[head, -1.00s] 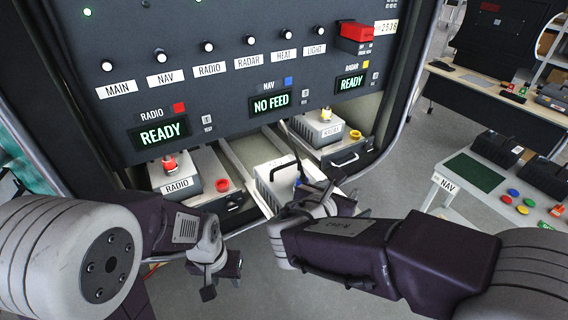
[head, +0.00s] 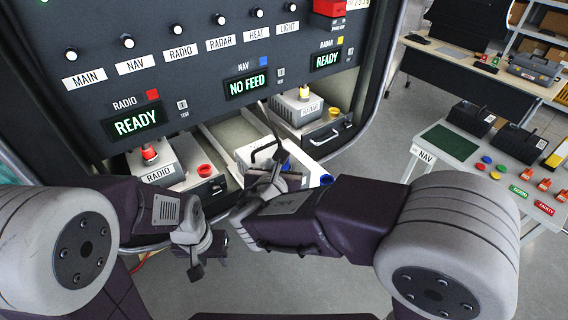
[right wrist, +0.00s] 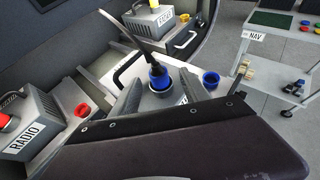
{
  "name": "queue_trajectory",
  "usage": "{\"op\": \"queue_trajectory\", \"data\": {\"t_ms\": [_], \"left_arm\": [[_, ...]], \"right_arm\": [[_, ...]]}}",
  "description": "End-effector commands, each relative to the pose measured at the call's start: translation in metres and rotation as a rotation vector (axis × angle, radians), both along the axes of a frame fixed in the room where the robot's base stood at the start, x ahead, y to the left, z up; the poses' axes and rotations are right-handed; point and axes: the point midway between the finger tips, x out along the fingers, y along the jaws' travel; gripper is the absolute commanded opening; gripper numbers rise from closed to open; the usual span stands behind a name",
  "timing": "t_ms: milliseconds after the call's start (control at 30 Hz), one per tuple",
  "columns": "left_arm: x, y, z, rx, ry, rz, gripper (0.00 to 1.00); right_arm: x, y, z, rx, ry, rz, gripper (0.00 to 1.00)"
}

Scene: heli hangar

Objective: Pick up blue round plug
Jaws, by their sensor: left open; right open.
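The blue round plug (right wrist: 158,78) stands upright at the NAV unit in the right wrist view, with a dark cable running up from it. My right gripper (head: 274,178) is open over the front of the pale NAV unit (head: 247,155). In the right wrist view its grey fingers lie on either side of the plug; I cannot tell whether they touch it. In the head view this gripper mostly hides the plug. My left gripper (head: 203,254) is open and empty, low and to the left of the right one.
A blue ring (right wrist: 210,79) sits right of the plug. The RADIO unit (head: 157,172) with its red plug is on the left, and the RADAR unit (head: 300,106) on the right. The panel (head: 200,60) rises above. A NAV trolley (head: 452,145) stands at right.

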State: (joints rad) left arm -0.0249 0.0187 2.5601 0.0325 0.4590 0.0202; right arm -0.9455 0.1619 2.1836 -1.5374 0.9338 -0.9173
Motion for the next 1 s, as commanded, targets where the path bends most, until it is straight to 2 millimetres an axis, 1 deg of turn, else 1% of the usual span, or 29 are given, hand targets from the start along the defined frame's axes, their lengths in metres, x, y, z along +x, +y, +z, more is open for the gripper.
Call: {"op": "queue_trajectory", "data": {"t_ms": [33,133,200,367,400,467,500,567,600,867,1000], "left_arm": [[0.000,0.000,0.000,0.000,0.000,0.000,0.41],[0.000,0.000,0.000,0.000,0.000,0.000,0.41],[0.000,0.000,0.000,0.000,0.000,0.000,0.41],[0.000,0.000,0.000,0.000,0.000,0.000,0.41],[0.000,0.000,0.000,0.000,0.000,0.000,0.41],[0.000,0.000,0.000,0.000,0.000,0.000,0.41],[0.000,0.000,0.000,0.000,0.000,0.000,0.41],[0.000,0.000,0.000,0.000,0.000,0.000,0.41],[0.000,0.000,0.000,0.000,0.000,0.000,0.41],[0.000,0.000,0.000,0.000,0.000,0.000,0.41],[0.000,0.000,0.003,0.000,0.000,0.000,0.41]], "right_arm": [[0.008,-0.003,-0.005,-0.001,0.001,-0.005,0.54],[0.019,-0.004,-0.010,-0.001,0.000,-0.002,0.54],[0.022,-0.004,-0.011,0.000,0.000,-0.001,0.54],[0.022,-0.003,-0.011,0.001,0.000,0.000,0.54],[0.022,-0.003,-0.011,0.001,0.000,0.000,0.48],[0.022,-0.003,-0.011,0.001,0.000,0.000,0.32],[0.022,-0.003,-0.011,0.001,0.000,0.000,0.20],[0.022,-0.003,-0.011,0.001,0.000,0.000,0.04],[0.022,-0.003,-0.011,0.001,0.000,0.000,0.00],[0.022,-0.003,-0.010,0.001,0.000,0.000,0.00],[0.022,-0.003,0.002,0.005,-0.003,-0.001,0.00]]}}
